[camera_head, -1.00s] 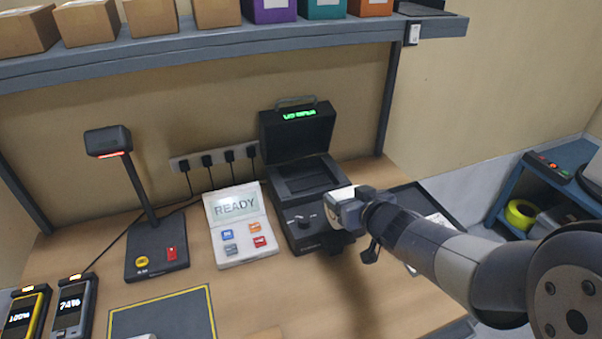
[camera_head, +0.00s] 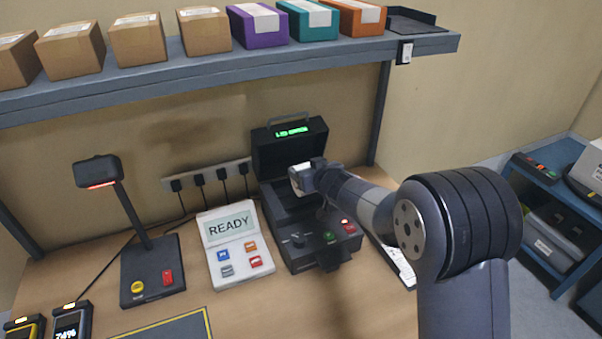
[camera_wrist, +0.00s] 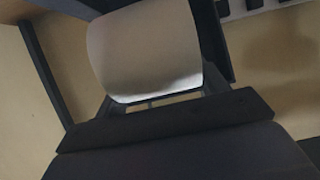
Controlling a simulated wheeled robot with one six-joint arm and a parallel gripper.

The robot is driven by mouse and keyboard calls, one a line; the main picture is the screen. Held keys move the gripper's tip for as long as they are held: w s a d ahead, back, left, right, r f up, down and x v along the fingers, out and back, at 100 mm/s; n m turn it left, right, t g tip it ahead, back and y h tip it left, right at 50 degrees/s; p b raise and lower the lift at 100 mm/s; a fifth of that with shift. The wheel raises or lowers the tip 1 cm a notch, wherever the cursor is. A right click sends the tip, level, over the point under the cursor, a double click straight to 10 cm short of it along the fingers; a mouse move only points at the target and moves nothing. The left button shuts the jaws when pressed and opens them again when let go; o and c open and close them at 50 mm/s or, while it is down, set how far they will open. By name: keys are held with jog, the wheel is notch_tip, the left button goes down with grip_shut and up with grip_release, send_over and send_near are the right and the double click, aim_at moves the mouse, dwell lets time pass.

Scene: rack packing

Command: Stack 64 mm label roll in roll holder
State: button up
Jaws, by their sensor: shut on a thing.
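The label roll (camera_head: 299,179) is white and shows at the end of my arm in the head view. In the wrist view the roll (camera_wrist: 145,50) fills the upper middle as a pale, curved shape. My gripper (camera_head: 310,174) is shut on it. The gripper and roll are above the open bay of a black label printer (camera_head: 291,252), apart from the raised lid (camera_head: 275,150) as far as I can tell. A roll holder cannot be made out clearly; my gripper and arm cover part of the bay.
A white READY panel (camera_head: 229,228) stands left of the printer, with a scanner stand (camera_head: 150,275) farther left. A shelf (camera_head: 190,75) with several boxes spans above. Power plugs line the wall strip (camera_head: 205,175). A blue cart (camera_head: 548,190) stands at the right.

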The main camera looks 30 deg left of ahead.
jog(key=w+a+p, duration=0.3)
jog(key=a, duration=0.1)
jog(key=f, duration=0.2)
jog(key=f+b, duration=0.1)
jog(key=f, duration=0.1)
jog(key=f+b, duration=0.1)
jog(key=shift+s+d+f, duration=0.15)
jog(key=shift+d+f, duration=0.1)
jog(key=shift+f, duration=0.15)
jog(key=shift+w+a+f+p, duration=0.2)
jog(key=shift+f+p, duration=0.1)
jog(key=shift+f, duration=0.15)
jog(key=shift+f, duration=0.15)
jog(key=shift+f+b, duration=0.3)
jog(key=shift+b, duration=0.05)
jog(key=o, duration=1.2)
